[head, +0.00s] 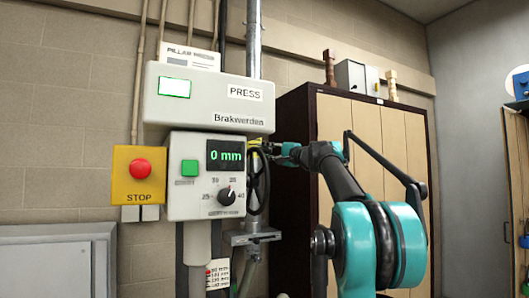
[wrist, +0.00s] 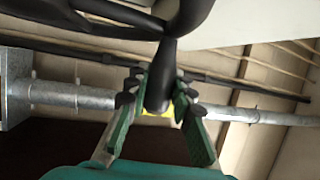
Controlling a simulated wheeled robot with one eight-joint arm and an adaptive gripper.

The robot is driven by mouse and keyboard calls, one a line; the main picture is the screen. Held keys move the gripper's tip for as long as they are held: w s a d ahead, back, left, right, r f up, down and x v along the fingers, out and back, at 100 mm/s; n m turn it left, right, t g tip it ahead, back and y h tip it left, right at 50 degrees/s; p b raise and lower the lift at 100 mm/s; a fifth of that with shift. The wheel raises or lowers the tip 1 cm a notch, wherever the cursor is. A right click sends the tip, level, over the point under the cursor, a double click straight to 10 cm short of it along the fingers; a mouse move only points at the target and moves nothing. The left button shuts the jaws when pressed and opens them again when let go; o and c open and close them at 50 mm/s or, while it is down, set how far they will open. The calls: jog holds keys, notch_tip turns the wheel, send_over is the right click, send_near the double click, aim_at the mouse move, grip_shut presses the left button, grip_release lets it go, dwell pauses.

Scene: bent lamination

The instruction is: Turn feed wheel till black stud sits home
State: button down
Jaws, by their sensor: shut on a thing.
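The black feed wheel (head: 258,182) is mounted at the right side of the grey control box, seen nearly edge-on in the head view. Its rim and a spoke (wrist: 100,12) cross the top of the wrist view. My gripper (head: 266,149) is at the top of the wheel. In the wrist view my gripper (wrist: 157,92) has its green fingers closed on both sides of a black handle (wrist: 161,72) that sticks out from the wheel. I cannot make out a separate black stud or its seat in either view.
The control box has a display (head: 226,155) reading 0 mm, a green button (head: 190,168) and a black dial (head: 226,196). A red stop button (head: 140,168) is on the left. A metal pipe (wrist: 240,115) runs behind the wheel. A cabinet (head: 300,125) stands close on the right.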

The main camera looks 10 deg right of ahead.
jog(key=shift+s, duration=0.1)
jog(key=shift+s+d+n+t+y, duration=0.2)
jog(key=shift+s+n+t+y, duration=0.1)
jog(key=shift+s+t+y, duration=0.15)
jog(key=shift+s+d+n+t+y, duration=0.15)
jog(key=shift+s+n+t+y, duration=0.15)
jog(key=shift+s, duration=0.25)
jog(key=s, duration=0.1)
jog(key=n+y, duration=0.1)
jog(key=s+t+y, duration=0.1)
jog(key=shift+s+d+f+n, duration=0.25)
jog(key=shift+s+d+n, duration=0.05)
jog(key=shift+d, duration=0.1)
jog(key=s+d+f+n+y, duration=0.1)
jog(key=s+d+f+y, duration=0.1)
jog(key=s+f, duration=0.4)
jog(key=shift+s+d+f, duration=0.15)
jog(key=shift+s+f, duration=0.15)
jog(key=shift+s, duration=0.3)
jog(key=shift+f, duration=0.1)
